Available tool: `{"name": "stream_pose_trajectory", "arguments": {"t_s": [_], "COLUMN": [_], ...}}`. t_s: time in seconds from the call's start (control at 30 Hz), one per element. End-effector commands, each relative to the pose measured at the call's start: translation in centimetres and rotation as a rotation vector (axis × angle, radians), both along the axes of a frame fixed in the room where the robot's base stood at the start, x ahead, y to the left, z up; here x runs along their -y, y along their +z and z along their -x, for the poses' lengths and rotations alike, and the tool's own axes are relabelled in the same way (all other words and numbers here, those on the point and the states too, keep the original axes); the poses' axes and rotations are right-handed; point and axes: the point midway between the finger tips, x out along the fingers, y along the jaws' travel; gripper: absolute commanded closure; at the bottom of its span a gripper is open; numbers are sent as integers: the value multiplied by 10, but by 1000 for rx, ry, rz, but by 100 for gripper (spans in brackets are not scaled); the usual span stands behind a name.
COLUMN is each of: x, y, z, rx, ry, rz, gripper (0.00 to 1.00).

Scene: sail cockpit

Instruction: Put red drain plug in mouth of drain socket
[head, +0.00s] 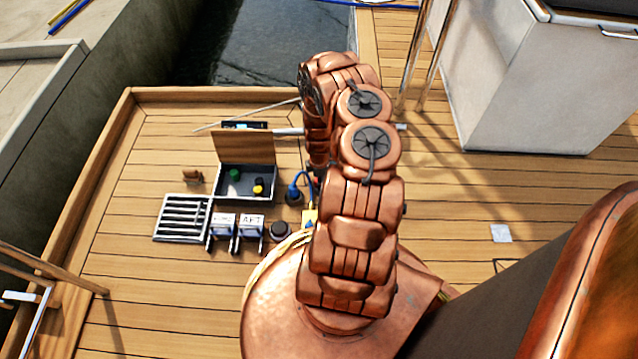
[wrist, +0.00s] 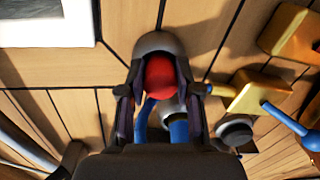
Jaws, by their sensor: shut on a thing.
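The red drain plug (wrist: 160,75) shows as a round red top in the wrist view. My gripper (wrist: 161,92) is shut on it, with one dark finger on each side. A dark grey rounded rim (wrist: 158,43) arches just beyond the red top; I cannot tell whether it is the drain socket or part of the plug. Blue shapes (wrist: 178,130) show below the plug, between the fingers. In the head view my arm hides the gripper and the plug. The drain socket cannot be made out for certain in either view.
An open box (head: 262,196) with green and yellow pieces stands on the wooden deck, near a slatted grate (head: 182,218) and labelled blue-and-white pieces (head: 250,224). A dark round fitting (head: 280,231) is beside them. Yellow blocks (wrist: 245,92) lie right of my gripper.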

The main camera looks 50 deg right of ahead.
Motion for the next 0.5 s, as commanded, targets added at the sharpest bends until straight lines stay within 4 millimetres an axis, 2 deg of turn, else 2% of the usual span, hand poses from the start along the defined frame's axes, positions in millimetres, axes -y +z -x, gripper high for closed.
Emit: {"name": "stream_pose_trajectory", "arguments": {"t_s": [0.33, 0.37, 0.5], "x": [0, 0, 0], "y": [-3, -2, -2], "z": [0, 0, 0], "rx": [0, 0, 0], "ry": [0, 0, 0], "rz": [0, 0, 0], "gripper": [96, 64, 49]}}
